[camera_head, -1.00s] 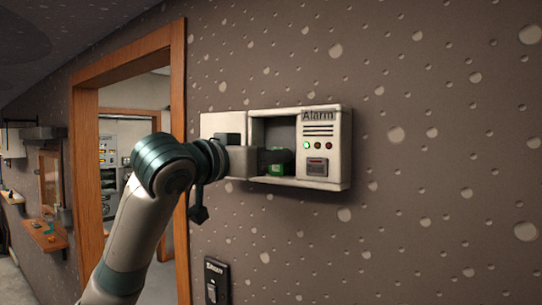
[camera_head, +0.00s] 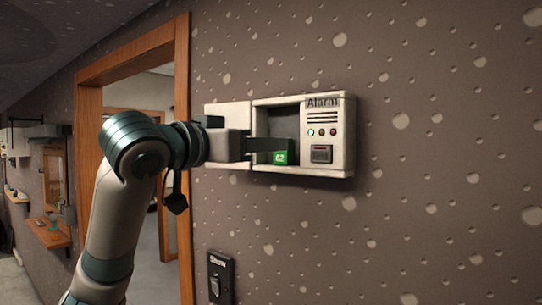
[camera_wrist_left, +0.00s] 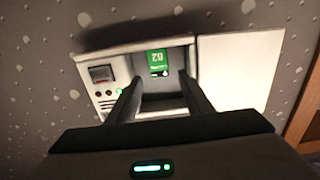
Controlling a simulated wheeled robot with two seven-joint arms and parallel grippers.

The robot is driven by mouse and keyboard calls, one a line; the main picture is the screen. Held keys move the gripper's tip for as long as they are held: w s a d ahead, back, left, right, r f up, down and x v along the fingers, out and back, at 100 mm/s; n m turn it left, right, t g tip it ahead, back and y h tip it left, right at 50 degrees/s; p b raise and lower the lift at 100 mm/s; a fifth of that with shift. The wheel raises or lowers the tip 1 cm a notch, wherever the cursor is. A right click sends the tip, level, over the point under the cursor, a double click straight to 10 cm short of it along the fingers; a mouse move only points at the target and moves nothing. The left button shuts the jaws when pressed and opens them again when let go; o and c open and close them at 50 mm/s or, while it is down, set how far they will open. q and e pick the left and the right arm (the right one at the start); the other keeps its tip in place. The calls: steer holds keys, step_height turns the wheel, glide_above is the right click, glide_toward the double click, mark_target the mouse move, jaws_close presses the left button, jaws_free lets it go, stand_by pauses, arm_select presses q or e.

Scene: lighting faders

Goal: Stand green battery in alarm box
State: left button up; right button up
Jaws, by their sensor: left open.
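The alarm box (camera_head: 340,142) is a white wall unit labelled Alarm, with an open compartment on its left side; it also shows in the left wrist view (camera_wrist_left: 101,84). The green battery (camera_head: 280,158), marked 62, stands in the lower part of the compartment. In the left wrist view the battery (camera_wrist_left: 158,62) is ahead of the fingertips. My left gripper (camera_head: 285,145) is open, its fingers reaching into the compartment mouth. In the left wrist view the gripper (camera_wrist_left: 158,92) has one finger on each side, with nothing between. My right gripper is not in view.
The box's white door (camera_head: 227,117) is swung open to the left, beside my gripper. A green light is lit on the box front. A dark switch plate (camera_head: 220,278) is on the wall below. A wooden door frame (camera_head: 182,80) stands left of the box.

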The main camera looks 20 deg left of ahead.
arm_select(q)
steer(key=b+v, duration=0.3)
steer(key=v, duration=0.4)
steer(key=shift+s+b, duration=0.25)
steer(key=shift+b, duration=0.05)
steer(key=shift+w, duration=0.1)
